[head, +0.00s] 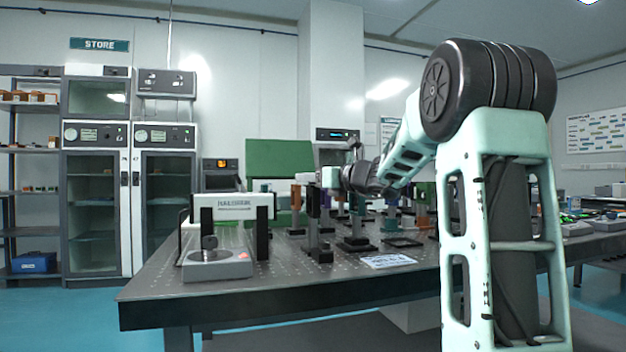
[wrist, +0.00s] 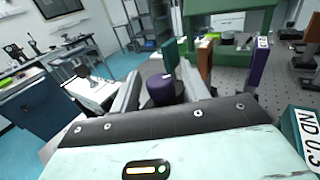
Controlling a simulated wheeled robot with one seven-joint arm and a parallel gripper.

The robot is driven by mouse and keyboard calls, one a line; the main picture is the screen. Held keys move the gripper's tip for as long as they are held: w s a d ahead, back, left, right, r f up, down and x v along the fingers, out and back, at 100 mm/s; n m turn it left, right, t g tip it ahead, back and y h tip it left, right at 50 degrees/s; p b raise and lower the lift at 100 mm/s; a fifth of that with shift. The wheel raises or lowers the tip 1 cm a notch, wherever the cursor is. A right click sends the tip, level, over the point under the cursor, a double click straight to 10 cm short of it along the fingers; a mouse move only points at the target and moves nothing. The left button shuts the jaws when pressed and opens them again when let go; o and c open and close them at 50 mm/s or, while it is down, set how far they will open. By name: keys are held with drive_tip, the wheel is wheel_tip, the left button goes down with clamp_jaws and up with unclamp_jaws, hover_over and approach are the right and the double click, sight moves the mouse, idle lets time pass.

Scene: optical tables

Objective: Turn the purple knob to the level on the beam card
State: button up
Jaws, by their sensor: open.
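The purple knob (wrist: 161,90) shows in the wrist view, a round dark purple cap with a small pale mark on top. My gripper (wrist: 163,78) is open, with one grey finger on each side of the knob. I cannot tell whether either finger touches it. In the head view my gripper (head: 352,176) is over the middle of the optical table, and the knob cannot be made out there. A pale card (head: 388,261) with blue print lies at the table's front edge; its print is too small to read, so I cannot tell if it is the beam card.
The perforated optical table (head: 290,285) carries several posts and mounts close around my gripper. A purple mount (wrist: 259,62) and a brown mount (wrist: 205,60) stand beyond the knob. A grey instrument (head: 217,265) stands at the table's left.

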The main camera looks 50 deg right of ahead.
drive_tip(key=c, duration=1)
drive_tip(key=shift+o, duration=0.2)
drive_tip(key=shift+f+h+b, duration=0.1)
drive_tip(key=shift+h+b, duration=0.4)
drive_tip(key=shift+b, duration=0.1)
drive_tip(key=m+h+b, duration=0.2)
drive_tip(key=b, duration=0.1)
drive_tip(key=m+h+b, duration=0.1)
drive_tip(key=b, duration=0.1)
drive_tip(key=shift+a+f+g+h, duration=0.15)
drive_tip(key=shift+f+g+h, duration=0.15)
drive_tip(key=m+h+b, duration=0.1)
drive_tip(key=h+b, duration=0.1)
drive_tip(key=m+g+h+b, duration=0.1)
drive_tip(key=h+b, duration=0.1)
drive_tip(key=b, duration=0.1)
drive_tip(key=shift+r+m+g, duration=0.2)
drive_tip(key=shift+m+g, duration=0.1)
drive_tip(key=shift+m, duration=0.1)
drive_tip(key=shift+d+r+m+g+h+b, duration=0.1)
drive_tip(key=shift+d+m+g+h+b, duration=0.1)
drive_tip(key=shift+m+g+h+b, duration=0.5)
drive_tip(key=shift+a+b, duration=0.1)
drive_tip(key=shift+b, duration=0.55)
